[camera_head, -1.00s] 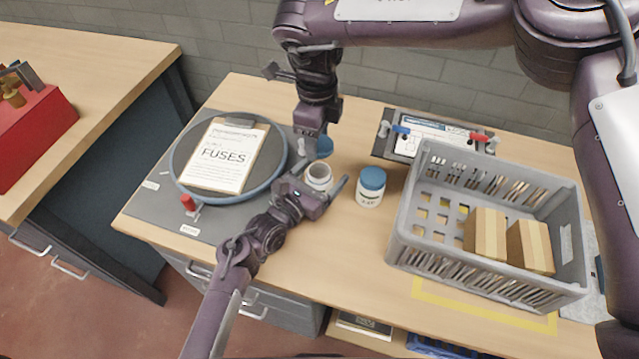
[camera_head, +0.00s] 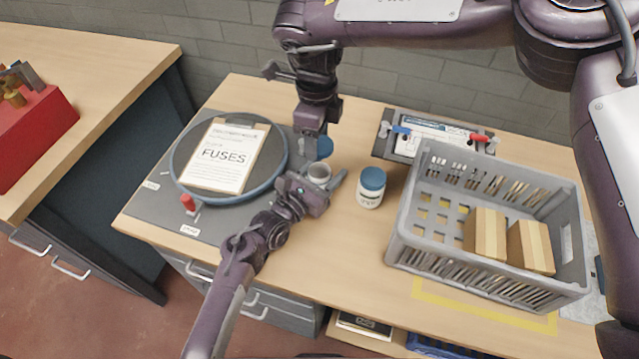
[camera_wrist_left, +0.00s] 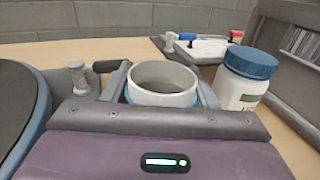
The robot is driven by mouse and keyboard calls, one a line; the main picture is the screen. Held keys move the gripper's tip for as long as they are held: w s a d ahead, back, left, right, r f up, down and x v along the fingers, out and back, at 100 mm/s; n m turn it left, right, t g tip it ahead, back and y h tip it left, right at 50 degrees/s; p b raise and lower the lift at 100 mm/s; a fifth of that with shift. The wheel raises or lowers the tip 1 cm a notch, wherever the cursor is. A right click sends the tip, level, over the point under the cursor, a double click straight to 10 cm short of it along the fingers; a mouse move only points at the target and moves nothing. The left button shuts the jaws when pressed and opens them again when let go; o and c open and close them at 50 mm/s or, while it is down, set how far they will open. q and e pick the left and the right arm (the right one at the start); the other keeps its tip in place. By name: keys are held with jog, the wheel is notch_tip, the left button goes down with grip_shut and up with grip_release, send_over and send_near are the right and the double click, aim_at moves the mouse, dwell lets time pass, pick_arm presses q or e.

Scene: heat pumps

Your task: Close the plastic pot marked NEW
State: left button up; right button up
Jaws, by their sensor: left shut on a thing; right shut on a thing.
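An open white pot (camera_head: 319,172) stands on the bench right of the round turntable. It also shows in the left wrist view (camera_wrist_left: 163,84), upright, its mouth uncovered and a blue band below the rim. My left gripper (camera_head: 321,180) is shut on the open pot, a finger on either side. Another white pot with a blue lid on (camera_head: 371,188) stands to the right.
A grey crate (camera_head: 487,265) with brown boxes stands at the right. A board with blue and red clamps (camera_head: 433,137) lies behind. The turntable (camera_head: 182,181) holds a FUSES clipboard (camera_head: 222,157). The bench front between turntable and crate is clear.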

send_over(317, 164)
jog(key=s, duration=0.2)
jog(key=shift+f, duration=2.5)
jog(key=shift+f, duration=0.9)
jog(key=shift+f, duration=0.35)
jog(key=shift+f, duration=0.2)
jog(key=shift+s+d+f, duration=0.1)
jog(key=shift+d+f, duration=0.05)
jog(key=shift+f, duration=0.15)
jog(key=shift+r, duration=0.2)
